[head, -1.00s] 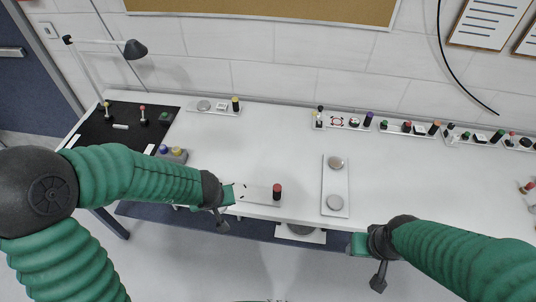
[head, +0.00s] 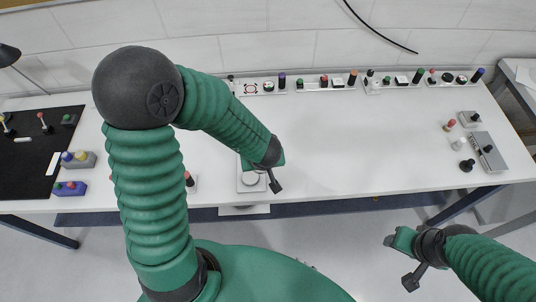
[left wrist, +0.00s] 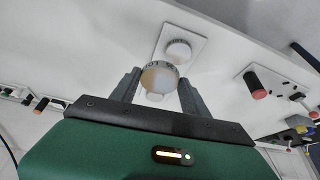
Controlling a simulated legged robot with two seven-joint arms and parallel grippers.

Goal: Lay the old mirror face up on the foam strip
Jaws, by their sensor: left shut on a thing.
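In the left wrist view, my left gripper (left wrist: 160,73) is shut on a round, pale-faced mirror (left wrist: 160,81) with a marked rim, one finger on each side. Behind it, a second round piece (left wrist: 178,50) sits on a white plate (left wrist: 196,36). In the head view, my left gripper (head: 268,157) is over the far part of the plate. One grey disc (head: 250,178) shows at the plate's near end; the held mirror is hidden there. I cannot pick out the foam strip for certain. My right gripper (head: 396,240) is off the table's front edge; its jaws are unclear.
A row of small mounts (head: 325,82) lines the table's back edge. A black mat (head: 35,150) and small blocks (head: 78,160) are at the left. Grey fixtures (head: 487,150) stand at the right. The middle right of the table (head: 370,140) is clear.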

